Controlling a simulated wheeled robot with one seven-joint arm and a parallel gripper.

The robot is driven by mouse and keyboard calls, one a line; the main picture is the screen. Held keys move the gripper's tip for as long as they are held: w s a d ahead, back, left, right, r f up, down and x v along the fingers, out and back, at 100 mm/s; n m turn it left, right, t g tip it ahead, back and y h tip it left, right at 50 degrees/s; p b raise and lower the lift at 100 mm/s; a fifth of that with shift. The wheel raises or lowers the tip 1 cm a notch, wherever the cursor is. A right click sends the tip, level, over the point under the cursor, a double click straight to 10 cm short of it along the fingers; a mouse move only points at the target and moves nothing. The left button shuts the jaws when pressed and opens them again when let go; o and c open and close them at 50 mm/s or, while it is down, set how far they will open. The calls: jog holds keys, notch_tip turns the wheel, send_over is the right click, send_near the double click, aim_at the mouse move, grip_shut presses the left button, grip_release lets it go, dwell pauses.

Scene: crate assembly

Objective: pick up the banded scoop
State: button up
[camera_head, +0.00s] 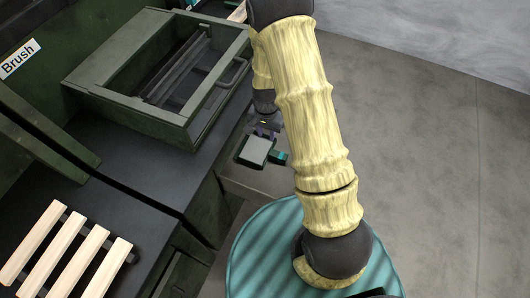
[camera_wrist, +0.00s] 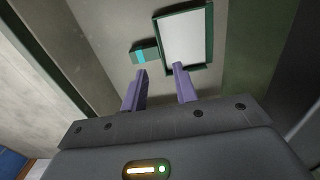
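The banded scoop appears to be the dark green piece with a pale grey rectangular face (camera_head: 256,150) and a short teal-banded block at its right side. It lies on a grey surface beside the dark counter. In the wrist view its pale pan (camera_wrist: 186,40) is at top centre, with the teal-banded block (camera_wrist: 146,54) at its left. My gripper (camera_wrist: 159,70) is open, its two purple fingers apart with nothing visible between them. The fingertips point toward the scoop's near side; whether they touch it I cannot tell. My gripper (camera_head: 267,131) also shows just behind the scoop in the head view.
A green open-topped crate (camera_head: 125,100) stands on the dark counter at the upper left. A striped teal round surface (camera_head: 258,250) is at the bottom centre. The floor at right is clear.

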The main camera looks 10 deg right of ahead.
jog(key=b, duration=0.2)
send_near(263, 151)
jog(key=s, duration=0.1)
jog(key=s+f, duration=0.1)
jog(key=s, duration=0.2)
jog(key=shift+d+f, duration=0.2)
jog(key=shift+f, duration=0.1)
jog(key=shift+s+d+f+b, duration=0.1)
jog(key=shift+f+b, duration=0.05)
jog(key=shift+f, duration=1.15)
jog(key=shift+s+f+b, duration=0.1)
jog(key=shift+f+b, duration=0.05)
jog(key=shift+f, duration=1.15)
grip_shut()
